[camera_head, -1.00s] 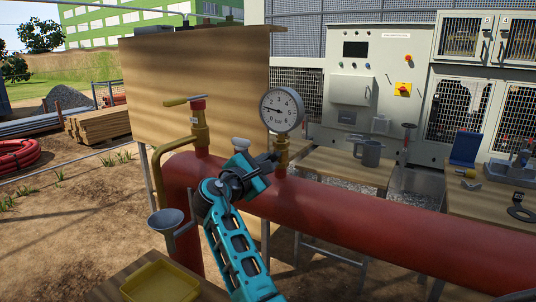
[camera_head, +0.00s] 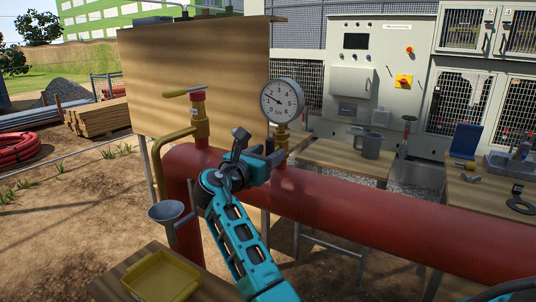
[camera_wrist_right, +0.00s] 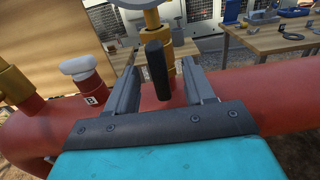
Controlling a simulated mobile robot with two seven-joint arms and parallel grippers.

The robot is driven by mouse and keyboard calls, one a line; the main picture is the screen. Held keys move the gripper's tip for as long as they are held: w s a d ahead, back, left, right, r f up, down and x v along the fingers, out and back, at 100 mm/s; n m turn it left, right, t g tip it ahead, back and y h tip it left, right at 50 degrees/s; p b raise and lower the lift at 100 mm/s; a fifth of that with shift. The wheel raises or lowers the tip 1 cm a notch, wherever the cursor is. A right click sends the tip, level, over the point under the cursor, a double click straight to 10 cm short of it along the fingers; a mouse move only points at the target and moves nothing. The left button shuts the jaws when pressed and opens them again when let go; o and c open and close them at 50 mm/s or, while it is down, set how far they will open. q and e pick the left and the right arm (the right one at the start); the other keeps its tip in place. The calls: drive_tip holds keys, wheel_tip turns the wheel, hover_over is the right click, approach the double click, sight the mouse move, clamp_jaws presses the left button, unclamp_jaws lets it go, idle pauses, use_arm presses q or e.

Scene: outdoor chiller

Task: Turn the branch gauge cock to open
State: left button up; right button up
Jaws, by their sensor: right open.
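The pressure gauge (camera_head: 282,100) stands on a brass stem on the red pipe. Below its dial, the cock's black handle (camera_wrist_right: 157,72) shows in the right wrist view, roughly in line with the brass stem (camera_wrist_right: 177,48). My right gripper (camera_wrist_right: 161,85) is open, with one finger on each side of the handle. I see gaps on both sides and cannot tell any contact. In the head view my right gripper (camera_head: 273,157) is just below the gauge and hides the cock. My left gripper is not in view.
The thick red pipe (camera_head: 400,214) runs under the gripper. A brass valve with a yellow lever (camera_head: 186,92) stands left of the gauge. A pale-capped red stub (camera_wrist_right: 80,68) is left of the fingers. A funnel (camera_head: 168,211) and yellow tray (camera_head: 160,276) are lower left.

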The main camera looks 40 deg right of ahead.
drive_tip(key=o, duration=0.4)
drive_tip(key=shift+c, duration=0.2)
drive_tip(key=v, duration=0.7)
